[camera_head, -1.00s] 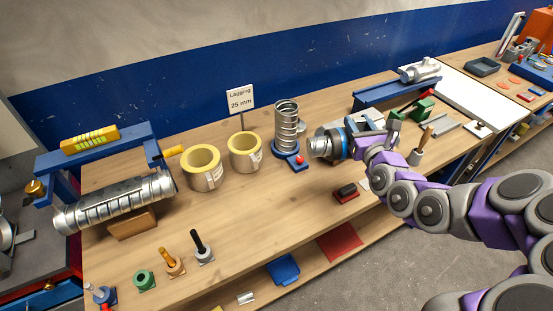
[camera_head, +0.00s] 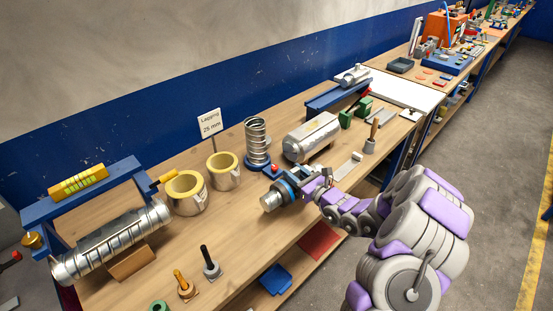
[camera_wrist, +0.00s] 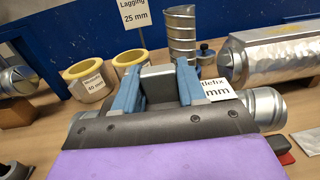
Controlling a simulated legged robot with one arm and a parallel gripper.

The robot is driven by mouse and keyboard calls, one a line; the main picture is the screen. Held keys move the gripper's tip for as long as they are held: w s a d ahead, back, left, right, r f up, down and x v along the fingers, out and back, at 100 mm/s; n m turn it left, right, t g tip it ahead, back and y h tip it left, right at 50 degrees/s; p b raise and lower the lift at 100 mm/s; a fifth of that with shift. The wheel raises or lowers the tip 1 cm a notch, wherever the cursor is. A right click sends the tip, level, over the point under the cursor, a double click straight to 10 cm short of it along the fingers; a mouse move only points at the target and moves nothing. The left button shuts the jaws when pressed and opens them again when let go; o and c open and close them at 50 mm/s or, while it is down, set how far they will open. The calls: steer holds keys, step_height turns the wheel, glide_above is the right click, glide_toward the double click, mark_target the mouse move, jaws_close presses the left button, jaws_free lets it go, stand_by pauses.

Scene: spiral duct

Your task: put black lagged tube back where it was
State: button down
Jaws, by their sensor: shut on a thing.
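The black lagged tube (camera_head: 271,201) is held by my gripper (camera_head: 297,184) above the front part of the workbench. Its bare silver end points left and towards the front in the head view. In the wrist view, silver ends of the tube (camera_wrist: 266,106) show on both sides of the dark gripper body. Most of the tube's middle is hidden. The blue fingers of my gripper (camera_wrist: 157,85) are shut on the tube. A dark grey part shows between them; I cannot tell whether it is the black lagging.
A foil-covered cylinder (camera_head: 312,137) lies behind the held tube. An upright spiral duct (camera_head: 257,142) and two yellow-lined rings (camera_head: 224,178) stand to its left. A long spiral duct (camera_head: 110,243) lies far left. Black (camera_head: 209,260) and orange (camera_head: 183,285) handles stand at the front.

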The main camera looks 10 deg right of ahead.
mark_target(281, 181)
steer(key=shift+n+g+y, duration=0.4)
steer(key=shift+n, duration=0.1)
steer(key=a+f, duration=0.2)
steer(key=a, duration=0.1)
steer(key=a+f, duration=0.1)
steer(key=shift+s+a, duration=0.1)
steer(key=shift+a, duration=0.3)
steer(key=w+a+f+b, duration=0.1)
steer(key=w+a+f, duration=0.1)
steer(key=a, duration=0.4)
steer(key=w+a+f+b, duration=0.1)
steer(key=w+a+f, duration=0.1)
steer(key=a, duration=0.4)
steer(key=shift+w+a+f, duration=0.2)
steer(key=shift+w+f, duration=0.15)
steer(key=shift+w, duration=0.05)
steer(key=shift+a, duration=0.1)
steer(key=shift+a+f+b, duration=0.1)
steer(key=shift+a+b, duration=0.05)
steer(key=shift+b, duration=0.15)
steer(key=c, duration=0.8)
jaws_free()
steer(key=shift+a+f, duration=0.1)
steer(key=shift+a, duration=0.1)
steer(key=shift+o, duration=0.8)
steer(key=shift+d, duration=0.3)
